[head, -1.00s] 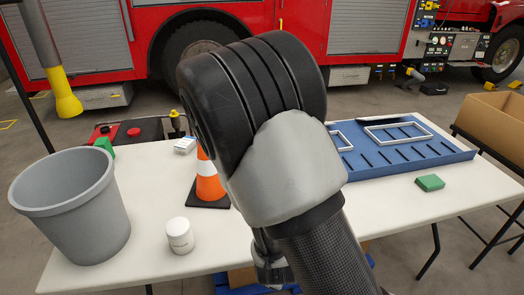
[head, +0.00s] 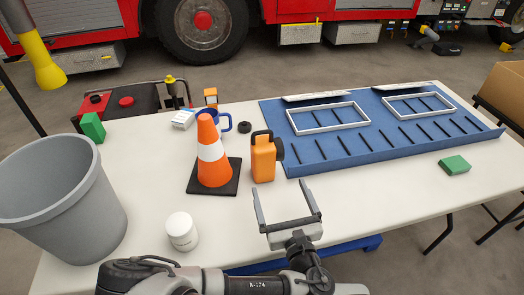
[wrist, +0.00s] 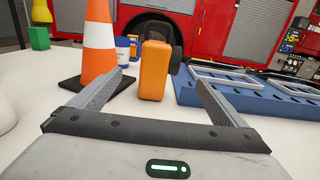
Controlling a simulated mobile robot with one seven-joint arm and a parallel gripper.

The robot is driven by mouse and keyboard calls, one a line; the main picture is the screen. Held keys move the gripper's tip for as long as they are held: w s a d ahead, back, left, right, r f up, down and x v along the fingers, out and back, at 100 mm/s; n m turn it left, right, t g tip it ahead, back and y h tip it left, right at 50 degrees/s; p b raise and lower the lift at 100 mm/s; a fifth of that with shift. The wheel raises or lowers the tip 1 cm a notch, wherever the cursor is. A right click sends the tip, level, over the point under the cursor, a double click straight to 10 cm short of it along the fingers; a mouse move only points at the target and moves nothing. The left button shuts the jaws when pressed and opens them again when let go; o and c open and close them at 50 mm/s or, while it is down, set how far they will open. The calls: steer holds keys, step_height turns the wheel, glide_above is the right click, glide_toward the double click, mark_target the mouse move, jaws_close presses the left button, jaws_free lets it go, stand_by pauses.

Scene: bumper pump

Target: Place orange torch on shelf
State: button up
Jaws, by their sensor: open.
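The orange torch (head: 264,160) stands upright on the white table, with a dark head and handle. It is just right of the traffic cone; in the wrist view the torch (wrist: 154,70) appears between and beyond the fingers. My gripper (head: 281,192) is open and empty, low over the table in front of the torch, fingers pointing toward it and apart from it. The gripper also fills the lower wrist view (wrist: 158,85). A blue slotted rack (head: 350,160) with white frames lies at right; I cannot tell whether it is the shelf.
A traffic cone (head: 212,165) stands close left of the torch. A blue mug (head: 224,122), a small orange item (head: 210,97) and a dark ring (head: 244,127) are behind. A white jar (head: 181,232) and grey bin (head: 60,205) are left. A green block (head: 454,165) sits right.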

mark_target(270, 161)
steer(key=b+x, duration=0.3)
steer(key=x, duration=0.7)
steer(key=shift+w+b, duration=0.2)
steer(key=shift+b, duration=0.2)
steer(key=shift+x, duration=3)
steer(key=shift+r, duration=0.1)
steer(key=c, duration=1.6)
steer(key=shift+r, duration=0.1)
steer(key=shift+c, duration=0.3)
